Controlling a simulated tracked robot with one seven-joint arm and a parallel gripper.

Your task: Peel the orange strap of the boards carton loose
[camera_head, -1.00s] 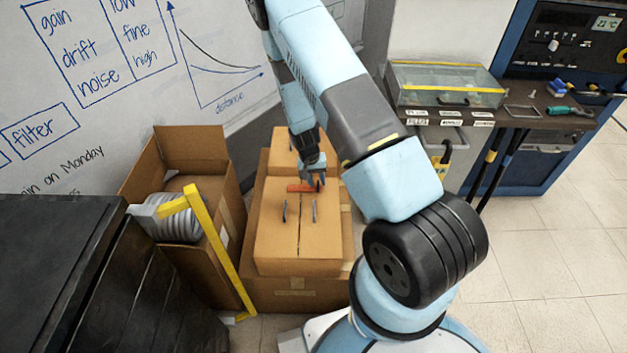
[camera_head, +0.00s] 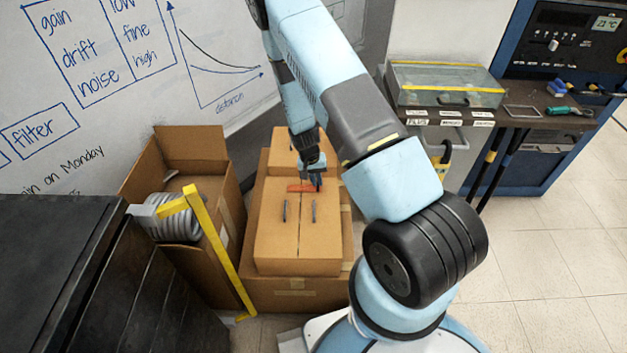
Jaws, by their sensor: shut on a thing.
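The boards carton (camera_head: 280,238) is a closed brown box on top of a wider carton, left of my arm's base. Two dark handle-like strips stand on its lid, either side of the centre seam. The orange strap (camera_head: 298,188) is a short orange-red piece at the far part of the lid. My gripper (camera_head: 312,184) points down at the strap's right end and is shut on it. The fingertips are small and dark here, and they hide part of the strap. I cannot tell how much of the strap is off the lid.
An open carton with a grey coil (camera_head: 177,222) and a yellow angled bar (camera_head: 222,255) stands to the left. Another carton (camera_head: 283,137) is behind. A dark cabinet (camera_head: 60,240) fills the lower left. A bench (camera_head: 490,115) with a clear case is at right. Floor at right is clear.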

